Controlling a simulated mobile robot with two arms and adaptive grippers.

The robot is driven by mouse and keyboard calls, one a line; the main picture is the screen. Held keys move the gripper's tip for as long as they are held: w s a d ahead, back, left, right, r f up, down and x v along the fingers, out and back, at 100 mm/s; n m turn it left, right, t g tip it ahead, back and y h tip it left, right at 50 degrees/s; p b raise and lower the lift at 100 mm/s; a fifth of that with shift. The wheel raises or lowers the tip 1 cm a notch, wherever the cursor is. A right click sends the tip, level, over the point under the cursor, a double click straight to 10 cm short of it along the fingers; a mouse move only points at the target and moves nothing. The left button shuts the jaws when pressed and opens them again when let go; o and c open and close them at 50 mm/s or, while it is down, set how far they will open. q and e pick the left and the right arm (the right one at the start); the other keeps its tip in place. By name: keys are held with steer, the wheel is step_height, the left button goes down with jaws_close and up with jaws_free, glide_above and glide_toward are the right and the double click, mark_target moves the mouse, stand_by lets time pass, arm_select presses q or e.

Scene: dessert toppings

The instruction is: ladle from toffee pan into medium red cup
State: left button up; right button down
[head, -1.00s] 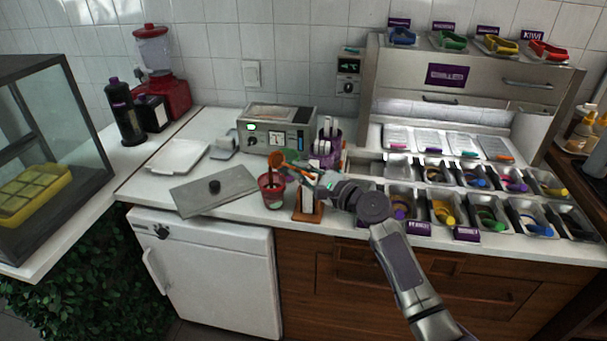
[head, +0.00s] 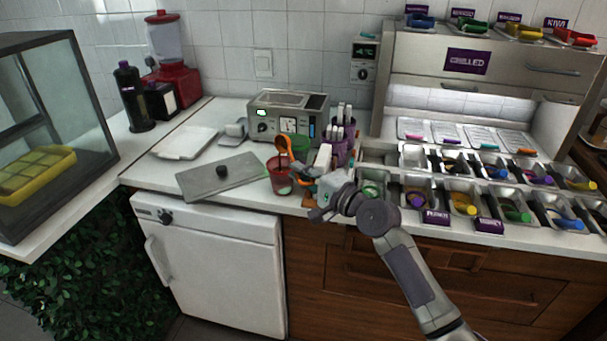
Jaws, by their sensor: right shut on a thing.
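My right gripper (head: 322,192) is at the counter's front edge, to the right of the medium red cup (head: 281,186). It is shut on an orange ladle (head: 282,144); its fingers are hard to make out. The ladle's bowl is tilted just above the cup's opening, with a dark brown streak beside it that looks like toffee. I cannot make out which pan is the toffee pan. My left gripper is not in view.
A metal machine (head: 288,121) and a purple utensil holder (head: 342,140) stand behind. A green container (head: 301,142) is close behind the ladle. Topping pans (head: 465,197) fill the right side.

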steer(key=shift+s+a+f+n+b, duration=0.15)
steer(key=shift+f+n+b, duration=0.6)
steer(key=shift+n+b, duration=0.2)
steer(key=shift+s+a+f+n+b, duration=0.1)
steer(key=shift+f+n+b, duration=0.1)
steer(key=shift+n+b, duration=0.35)
stand_by(0.9)
